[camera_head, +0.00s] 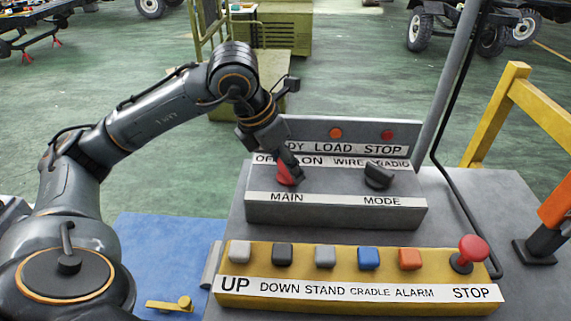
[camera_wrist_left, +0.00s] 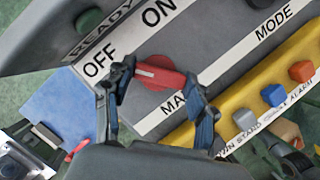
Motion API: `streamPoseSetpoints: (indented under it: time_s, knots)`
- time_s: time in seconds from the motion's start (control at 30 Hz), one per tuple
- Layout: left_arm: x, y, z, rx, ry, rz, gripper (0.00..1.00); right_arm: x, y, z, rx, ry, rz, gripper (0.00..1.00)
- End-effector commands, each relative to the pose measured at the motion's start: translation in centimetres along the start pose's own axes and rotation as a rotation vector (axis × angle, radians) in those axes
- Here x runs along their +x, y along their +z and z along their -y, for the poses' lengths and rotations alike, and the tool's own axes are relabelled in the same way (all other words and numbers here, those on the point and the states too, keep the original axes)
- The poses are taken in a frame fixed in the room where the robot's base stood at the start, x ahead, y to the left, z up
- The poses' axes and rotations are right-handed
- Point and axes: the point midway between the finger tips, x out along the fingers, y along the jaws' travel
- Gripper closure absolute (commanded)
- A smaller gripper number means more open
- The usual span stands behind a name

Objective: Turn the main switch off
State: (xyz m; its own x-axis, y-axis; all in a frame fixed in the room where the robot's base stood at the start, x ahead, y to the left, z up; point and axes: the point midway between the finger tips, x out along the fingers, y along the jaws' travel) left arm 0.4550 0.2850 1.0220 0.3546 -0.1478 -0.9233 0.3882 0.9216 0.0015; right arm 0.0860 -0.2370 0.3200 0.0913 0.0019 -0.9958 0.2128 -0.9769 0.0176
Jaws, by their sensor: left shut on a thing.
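The red main switch (camera_head: 286,174) sits on the grey control box (camera_head: 335,213), above the MAIN label and below the OFF and ON labels. My left gripper (camera_head: 293,176) reaches down over it and partly hides it. In the left wrist view the red handle (camera_wrist_left: 160,76) lies between the two fingers of my left gripper (camera_wrist_left: 157,88), which is shut on it. The end of the handle with the white mark points left, toward the OFF label (camera_wrist_left: 98,69) rather than the ON label (camera_wrist_left: 158,12).
A black MODE knob (camera_head: 379,176) is right of the main switch. In front is a yellow panel (camera_head: 350,262) with several buttons and a red STOP knob (camera_head: 473,248). A grey pole (camera_head: 452,85) rises behind the box at the right, near a yellow rail (camera_head: 495,110).

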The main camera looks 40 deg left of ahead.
Motion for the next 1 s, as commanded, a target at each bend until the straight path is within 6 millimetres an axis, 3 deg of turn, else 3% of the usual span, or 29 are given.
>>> streamPoseSetpoints:
  time_s: [0.33,0.9,0.93,1.0]
  knots:
    - [0.06,-0.05,0.13,-0.138,0.056,-0.003,0.75,0.44,0.07,0.01,0.0,0.0,0.0,0.6]
    - [0.07,-0.08,0.11,-0.169,0.067,-0.005,0.75,0.49,0.07,0.1,0.0,-0.001,0.0,0.6]
    - [0.07,-0.08,0.11,-0.168,0.067,-0.005,0.4,0.49,0.07,0.11,0.0,-0.001,0.0,0.6]
    - [0.07,-0.07,0.11,-0.168,0.067,-0.004,0.25,0.49,0.06,0.16,0.0,-0.002,0.0,0.6]
